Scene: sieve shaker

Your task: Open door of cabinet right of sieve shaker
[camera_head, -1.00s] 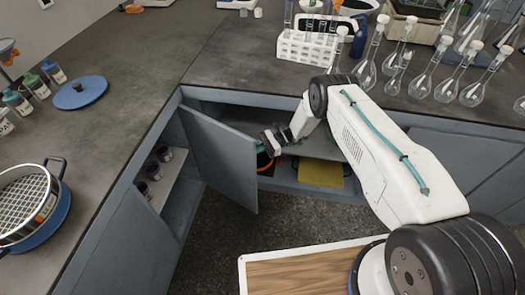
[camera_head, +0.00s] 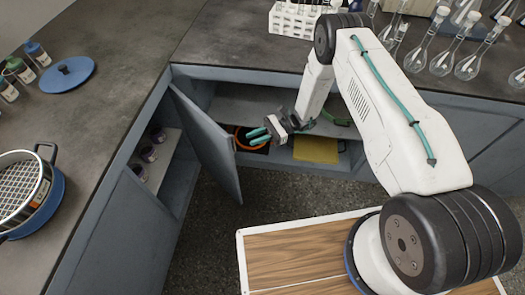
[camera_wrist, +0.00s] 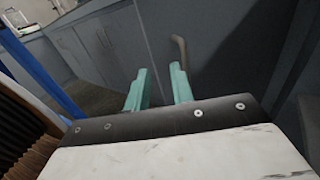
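The sieve shaker (camera_head: 25,195), a mesh sieve on a blue base, stands on the left counter. To its right, the grey cabinet door (camera_head: 208,142) stands open at the corner, swung out from its left edge. Behind it, the back cabinet's interior is partly exposed. My gripper (camera_head: 257,137) is in front of this opening, to the right of the door's free edge and apart from it. In the wrist view, its teal fingers (camera_wrist: 160,90) are spread with nothing seen between them. A brownish curved piece (camera_wrist: 180,50) shows beyond the right finger; whether it is a handle is unclear.
The back cabinet holds an orange-rimmed container (camera_head: 243,140) and a yellow item (camera_head: 316,150). The left cabinet's open shelf (camera_head: 163,150) holds small jars. Glass flasks (camera_head: 420,50) and a white tube rack (camera_head: 297,20) stand on the back counter. Dark floor lies before the door.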

